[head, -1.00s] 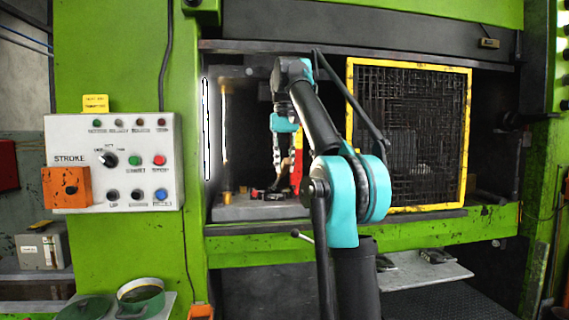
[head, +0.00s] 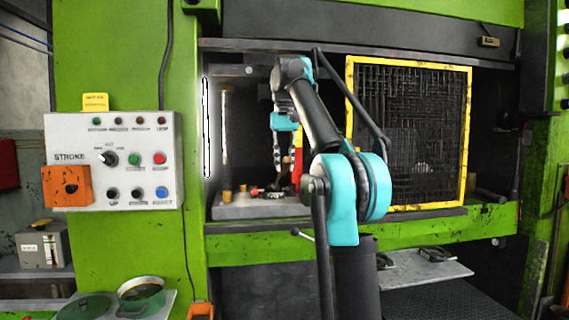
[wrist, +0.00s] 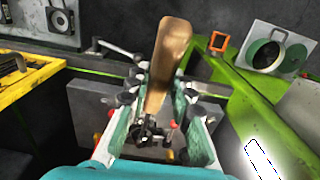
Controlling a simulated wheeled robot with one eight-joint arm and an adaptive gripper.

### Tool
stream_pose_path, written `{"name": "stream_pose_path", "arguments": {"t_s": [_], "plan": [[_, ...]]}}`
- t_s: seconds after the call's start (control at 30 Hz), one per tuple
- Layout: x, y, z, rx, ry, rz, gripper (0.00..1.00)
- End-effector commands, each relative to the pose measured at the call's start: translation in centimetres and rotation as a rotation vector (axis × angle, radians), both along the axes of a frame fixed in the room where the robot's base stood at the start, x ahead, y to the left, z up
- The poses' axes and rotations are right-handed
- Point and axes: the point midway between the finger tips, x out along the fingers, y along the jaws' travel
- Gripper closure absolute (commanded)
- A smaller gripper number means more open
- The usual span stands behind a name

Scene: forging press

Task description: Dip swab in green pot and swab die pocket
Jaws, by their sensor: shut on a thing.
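My gripper (head: 286,168) is inside the press opening, pointing down over the bed. In the wrist view, my gripper (wrist: 163,104) is shut on the swab (wrist: 168,62), of which a long brown handle shows. The swab's tip is hard to make out. The green pot (head: 141,298) stands open on a shelf at the lower left, far from my gripper. It also shows in the wrist view (wrist: 267,54) at the upper right. Small dark and red parts (head: 268,192) lie on the bed below my gripper. The die pocket cannot be made out.
A green lid (head: 84,309) lies beside the pot. The control panel (head: 113,161) is on the press's left column. A yellow-framed mesh guard (head: 408,135) stands right of my arm. The green sill (head: 440,228) edges the opening. A tray (head: 425,268) juts out below it.

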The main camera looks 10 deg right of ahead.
Motion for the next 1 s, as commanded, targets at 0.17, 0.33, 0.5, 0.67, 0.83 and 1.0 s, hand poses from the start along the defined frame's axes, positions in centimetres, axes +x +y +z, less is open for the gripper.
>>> {"name": "stream_pose_path", "arguments": {"t_s": [0.17, 0.33, 0.5, 0.67, 0.83, 1.0], "plan": [[0.3, 0.0, 0.1, 0.0, 0.0, 0.0, 1.0], [0.6, 0.0, 0.2, 0.0, 0.0, 0.0, 1.0], [0.6, 0.0, 0.2, 0.0, 0.0, 0.0, 1.0], [0.4, 0.0, 0.2, 0.0, 0.0, 0.0, 1.0], [-0.1, 0.0, 0.1, 0.0, 0.0, 0.0, 1.0], [-0.6, 0.0, 0.1, 0.0, 0.0, 0.0, 1.0]]}}
